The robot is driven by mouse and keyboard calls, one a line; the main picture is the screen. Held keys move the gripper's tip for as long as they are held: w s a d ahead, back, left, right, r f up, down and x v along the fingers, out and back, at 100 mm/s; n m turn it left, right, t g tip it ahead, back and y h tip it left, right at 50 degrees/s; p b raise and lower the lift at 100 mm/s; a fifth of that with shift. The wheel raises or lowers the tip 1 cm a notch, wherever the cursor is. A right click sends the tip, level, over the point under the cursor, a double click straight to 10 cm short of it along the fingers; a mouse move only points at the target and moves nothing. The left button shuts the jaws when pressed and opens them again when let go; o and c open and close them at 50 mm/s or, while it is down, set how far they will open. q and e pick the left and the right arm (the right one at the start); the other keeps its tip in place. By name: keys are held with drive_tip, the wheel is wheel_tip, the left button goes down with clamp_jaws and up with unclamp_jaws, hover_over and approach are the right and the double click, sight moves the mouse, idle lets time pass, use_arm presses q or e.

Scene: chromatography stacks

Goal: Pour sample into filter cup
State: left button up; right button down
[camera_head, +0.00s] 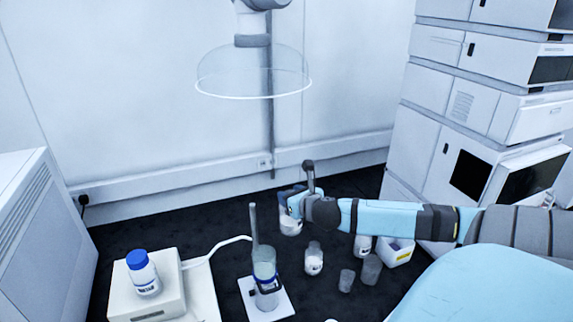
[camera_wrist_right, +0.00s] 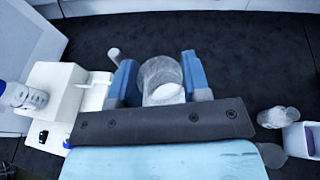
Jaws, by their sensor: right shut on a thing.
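My right gripper (camera_head: 296,203) reaches in from the right and is shut on a clear glass vessel (camera_head: 290,226) with white contents at its bottom. In the right wrist view, the vessel (camera_wrist_right: 158,72) sits between the two blue fingers, and white shows inside it. A clear upright cup (camera_head: 264,262) with a dark blue band stands on a white plate (camera_head: 284,304), in front and to the left of the held vessel. It looks like the filter cup. A grey rod rises beside it. My left gripper is not in view.
A white bottle with a blue cap (camera_head: 141,272) stands on a white device (camera_head: 172,297) at left. A small bottle (camera_head: 313,259), clear cups (camera_head: 371,270) and a white box (camera_head: 399,252) stand to the right. A clear dome hood (camera_head: 253,75) hangs above.

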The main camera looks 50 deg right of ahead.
drive_tip(key=shift+s+a+r+n, duration=0.1)
drive_tip(key=shift+a+r+n, duration=0.2)
drive_tip(key=shift+a, duration=0.15)
drive_tip(key=shift+a+n+h, duration=0.4)
drive_tip(key=shift+a, duration=0.15)
drive_tip(key=shift+w+a+f+n, duration=0.15)
drive_tip(key=shift+w+a+n, duration=0.15)
drive_tip(key=shift+a+n, duration=0.25)
drive_tip(key=shift+w+a+n+h, duration=0.1)
drive_tip(key=shift+a+n+h, duration=0.2)
drive_tip(key=shift+n+h, duration=0.1)
drive_tip(key=shift+a+f+n, duration=0.1)
drive_tip(key=shift+a+n, duration=0.25)
drive_tip(key=shift+a, duration=0.2)
